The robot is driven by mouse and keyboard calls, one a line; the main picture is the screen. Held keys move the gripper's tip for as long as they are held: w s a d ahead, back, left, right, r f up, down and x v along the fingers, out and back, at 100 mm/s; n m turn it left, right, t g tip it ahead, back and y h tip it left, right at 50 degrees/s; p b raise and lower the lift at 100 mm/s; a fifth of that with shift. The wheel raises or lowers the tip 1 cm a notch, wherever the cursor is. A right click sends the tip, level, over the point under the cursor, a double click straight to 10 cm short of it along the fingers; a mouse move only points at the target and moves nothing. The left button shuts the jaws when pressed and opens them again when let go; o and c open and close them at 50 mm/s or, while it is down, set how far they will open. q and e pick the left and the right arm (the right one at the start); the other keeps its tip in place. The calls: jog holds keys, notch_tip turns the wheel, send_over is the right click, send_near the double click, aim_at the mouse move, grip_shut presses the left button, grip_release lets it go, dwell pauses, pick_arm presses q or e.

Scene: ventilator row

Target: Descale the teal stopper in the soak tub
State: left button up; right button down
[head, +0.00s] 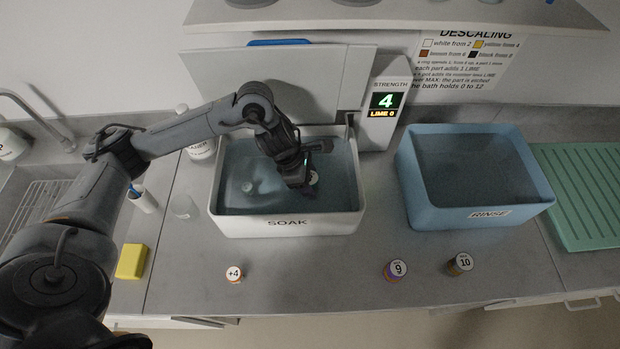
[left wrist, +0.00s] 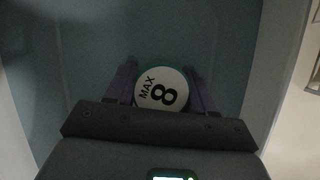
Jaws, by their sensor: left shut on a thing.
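The teal stopper (left wrist: 160,90) has a white top marked "MAX 8" and sits between the fingers of my left gripper (left wrist: 161,92), which is shut on it. In the head view my left gripper (head: 300,180) reaches down inside the white soak tub (head: 287,224), right of its middle, and mostly hides the stopper there. The tub holds bluish liquid. The strength display (head: 384,103) behind the tub reads 4, with "LIME 0" below. My right gripper is not in view.
A blue rinse tub (head: 478,216) stands to the right, with a green ribbed mat (head: 585,190) beyond it. In front lie a "+4" piece (head: 234,274), a "9" stopper (head: 395,270) and a "10" stopper (head: 460,263). A yellow block (head: 131,261) lies at left. A descaling sign (head: 470,60) hangs behind.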

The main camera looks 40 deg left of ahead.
pick_arm(q)
notch_tip(320, 180, down, 5)
jog(key=shift+r+b, duration=0.2)
jog(key=shift+b, duration=0.95)
jog(key=shift+f+b, duration=0.3)
jog(key=shift+f, duration=0.25)
dwell(0.5)
dwell(0.8)
dwell(0.8)
dwell(0.7)
